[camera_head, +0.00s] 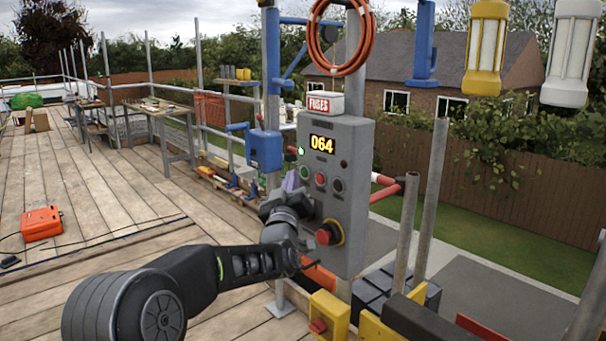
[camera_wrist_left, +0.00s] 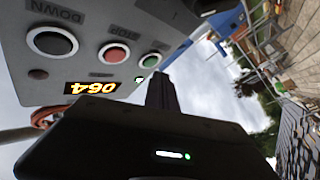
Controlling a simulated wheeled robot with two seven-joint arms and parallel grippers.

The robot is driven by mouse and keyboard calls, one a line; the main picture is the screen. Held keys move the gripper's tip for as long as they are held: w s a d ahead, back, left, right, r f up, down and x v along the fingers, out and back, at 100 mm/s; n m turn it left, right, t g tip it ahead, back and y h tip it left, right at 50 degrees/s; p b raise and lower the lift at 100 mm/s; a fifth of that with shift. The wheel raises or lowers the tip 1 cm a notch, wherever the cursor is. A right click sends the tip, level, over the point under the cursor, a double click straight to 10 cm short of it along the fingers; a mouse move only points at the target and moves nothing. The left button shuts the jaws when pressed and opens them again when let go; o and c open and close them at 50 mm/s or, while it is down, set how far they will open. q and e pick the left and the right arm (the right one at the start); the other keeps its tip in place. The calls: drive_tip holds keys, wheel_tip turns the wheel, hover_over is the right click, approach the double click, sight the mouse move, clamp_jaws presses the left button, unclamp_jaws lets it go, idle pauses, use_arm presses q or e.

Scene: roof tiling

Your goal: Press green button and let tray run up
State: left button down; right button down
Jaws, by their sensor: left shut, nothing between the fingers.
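The grey control box (camera_head: 345,205) stands on a post and shows 064 on its lit display (camera_head: 322,145). The green button (camera_head: 304,172) is at the left of a row, beside a red stop button (camera_head: 320,179) and a dark button (camera_head: 337,185). In the left wrist view the green button (camera_wrist_left: 150,60) is in clear sight, with the red button (camera_wrist_left: 114,54) and the dark down button (camera_wrist_left: 52,40). My left gripper (camera_head: 291,184) is shut and empty, close to the green button; its fingers (camera_wrist_left: 162,95) appear apart from it. No tray can be made out.
A red emergency knob (camera_head: 325,235) on a yellow base sits low on the box. An orange cable coil (camera_head: 340,38) hangs above. Posts (camera_head: 430,200) and yellow parts (camera_head: 328,318) crowd the lower right. The plank deck at left is mostly clear around an orange case (camera_head: 41,223).

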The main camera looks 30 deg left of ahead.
idle(0.7)
use_arm(q)
drive_tip(key=shift+w+d+b, duration=0.15)
drive_tip(key=shift+w+b, duration=0.15)
drive_tip(key=shift+w, duration=0.1)
